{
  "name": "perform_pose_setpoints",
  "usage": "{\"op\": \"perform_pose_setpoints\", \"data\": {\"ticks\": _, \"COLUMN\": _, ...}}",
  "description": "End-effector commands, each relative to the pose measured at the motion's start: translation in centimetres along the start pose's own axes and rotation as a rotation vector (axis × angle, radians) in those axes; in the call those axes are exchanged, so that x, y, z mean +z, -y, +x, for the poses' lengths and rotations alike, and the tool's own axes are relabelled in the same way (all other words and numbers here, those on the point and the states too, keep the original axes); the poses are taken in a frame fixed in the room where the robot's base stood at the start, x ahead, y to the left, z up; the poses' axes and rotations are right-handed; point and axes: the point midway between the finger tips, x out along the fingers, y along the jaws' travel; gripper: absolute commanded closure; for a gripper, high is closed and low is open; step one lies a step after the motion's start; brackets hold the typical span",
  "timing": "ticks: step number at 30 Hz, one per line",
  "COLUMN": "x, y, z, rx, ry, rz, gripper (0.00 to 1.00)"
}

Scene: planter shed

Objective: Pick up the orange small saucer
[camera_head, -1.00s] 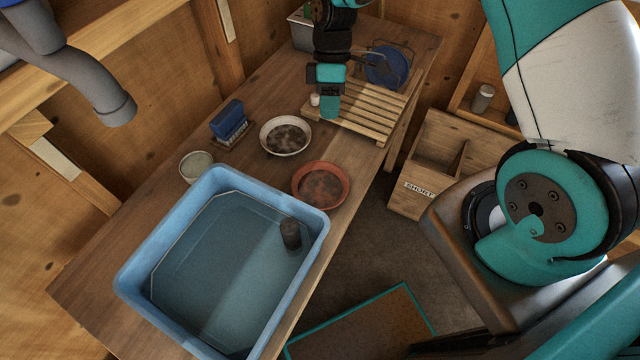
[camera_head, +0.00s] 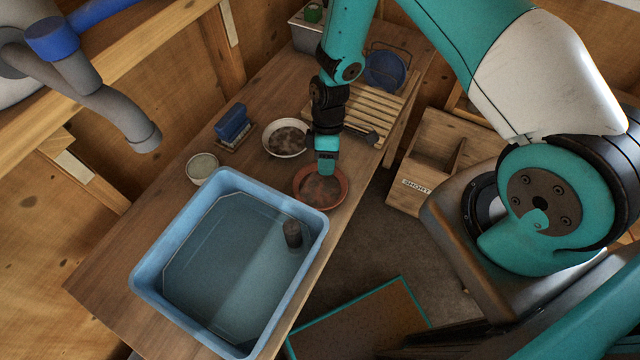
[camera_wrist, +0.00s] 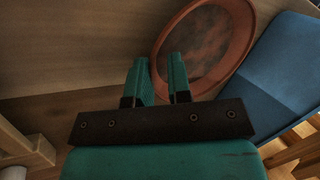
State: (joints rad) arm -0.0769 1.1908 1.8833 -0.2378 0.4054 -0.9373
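The orange small saucer (camera_head: 318,192) has brown stains inside and lies on the wooden bench beside the blue tub. It also shows in the wrist view (camera_wrist: 208,45), right of and behind the fingers. My gripper (camera_head: 326,172) hangs over the far part of the saucer in the head view. In the wrist view my gripper (camera_wrist: 158,63) is open, with a gap between its two teal fingers. The right finger overlaps the saucer's rim, and the left finger is just outside it. Whether they touch the saucer, I cannot tell.
The blue tub (camera_head: 146,277) of water, holding a dark cylinder (camera_head: 292,234), stands close to the saucer. A white saucer (camera_head: 285,152), a small pale dish (camera_head: 202,168), a blue brush (camera_head: 231,123) and a slatted rack (camera_head: 377,110) are on the bench. The bench's right edge is near.

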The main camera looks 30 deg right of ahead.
Motion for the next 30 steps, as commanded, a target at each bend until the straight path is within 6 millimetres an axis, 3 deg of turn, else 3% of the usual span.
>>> {"op": "perform_pose_setpoints", "data": {"ticks": 4, "x": 0.0, "y": 0.0, "z": 0.0, "rx": 0.001, "ry": 0.000, "rz": 0.000, "gripper": 0.82}}
{"op": "perform_pose_setpoints", "data": {"ticks": 7, "x": 0.0, "y": 0.0, "z": 0.0, "rx": 0.000, "ry": 0.000, "rz": 0.000, "gripper": 1.00}}
{"op": "perform_pose_setpoints", "data": {"ticks": 24, "x": 0.0, "y": 0.0, "z": -0.1, "rx": 0.000, "ry": 0.000, "rz": 0.000, "gripper": 1.00}}
{"op": "perform_pose_setpoints", "data": {"ticks": 30, "x": -0.1, "y": 0.4, "z": -1.2, "rx": 0.001, "ry": -0.001, "rz": -0.001, "gripper": 1.00}}
